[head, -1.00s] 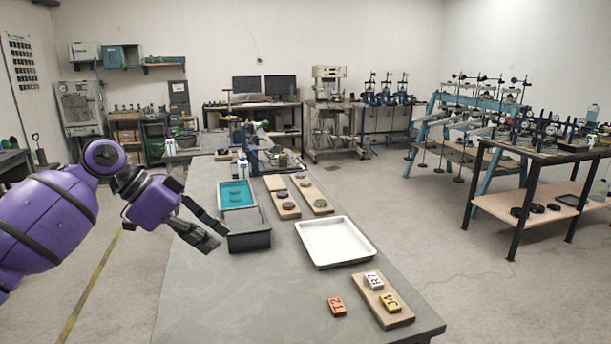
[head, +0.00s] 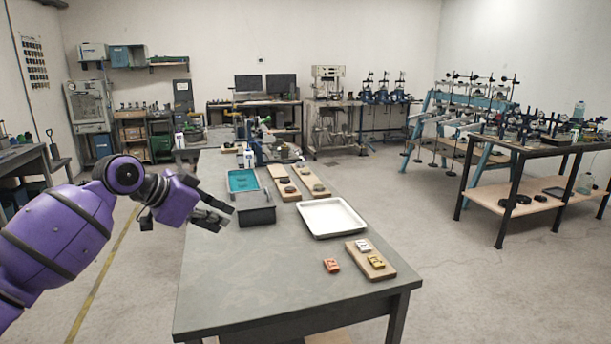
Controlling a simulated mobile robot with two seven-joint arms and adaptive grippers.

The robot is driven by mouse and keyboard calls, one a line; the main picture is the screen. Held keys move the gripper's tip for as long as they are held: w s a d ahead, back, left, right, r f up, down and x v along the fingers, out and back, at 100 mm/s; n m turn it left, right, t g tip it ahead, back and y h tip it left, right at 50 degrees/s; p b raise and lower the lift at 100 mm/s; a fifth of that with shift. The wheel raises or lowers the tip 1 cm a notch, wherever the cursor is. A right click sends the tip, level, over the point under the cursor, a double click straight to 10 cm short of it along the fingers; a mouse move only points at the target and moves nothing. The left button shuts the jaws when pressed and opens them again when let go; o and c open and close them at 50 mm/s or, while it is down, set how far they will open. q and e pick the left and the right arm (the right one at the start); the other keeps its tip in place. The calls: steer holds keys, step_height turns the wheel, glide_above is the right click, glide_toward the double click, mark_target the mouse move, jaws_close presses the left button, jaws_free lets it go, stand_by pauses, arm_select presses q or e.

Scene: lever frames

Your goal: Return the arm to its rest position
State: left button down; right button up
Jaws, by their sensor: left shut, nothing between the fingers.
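My left arm is purple and comes in from the left edge of the head view. Its gripper (head: 215,217) is dark, shut and empty. It hangs by the left edge of the grey table (head: 280,290), just left of the dark grey bin (head: 256,215) in the picture. I cannot tell how high it is above the table top. My right arm and right gripper do not show.
On the table are a teal tray (head: 242,180), a white tray (head: 331,217), wooden boards with dark discs, an orange tag block (head: 331,265), and a board (head: 379,270) with white and yellow blocks.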

arm_select(q)
steer(key=s+d+f+n+t+y+p, duration=0.15)
steer(key=s+f, duration=0.25)
steer(key=f, duration=0.5)
steer(key=s+f+n+t, duration=0.15)
steer(key=s+f, duration=0.25)
steer(key=f, duration=0.4)
steer(key=s+d+f+n+t+y+p, duration=0.15)
steer(key=s+f, duration=0.25)
steer(key=f, duration=0.5)
steer(key=s+a+f+n+g+y, duration=0.1)
steer(key=s+f, duration=0.4)
steer(key=s, duration=0.8)
steer(key=s+a+f+n+g+y, duration=0.1)
steer(key=s+f+n, duration=0.2)
steer(key=s, duration=1)
steer(key=s+f+n+g+y+p, duration=0.1)
steer(key=s+f+n, duration=0.1)
steer(key=s+f, duration=0.7)
steer(key=s, duration=0.5)
steer(key=shift+a+f, duration=0.15)
steer(key=shift+a, duration=0.25)
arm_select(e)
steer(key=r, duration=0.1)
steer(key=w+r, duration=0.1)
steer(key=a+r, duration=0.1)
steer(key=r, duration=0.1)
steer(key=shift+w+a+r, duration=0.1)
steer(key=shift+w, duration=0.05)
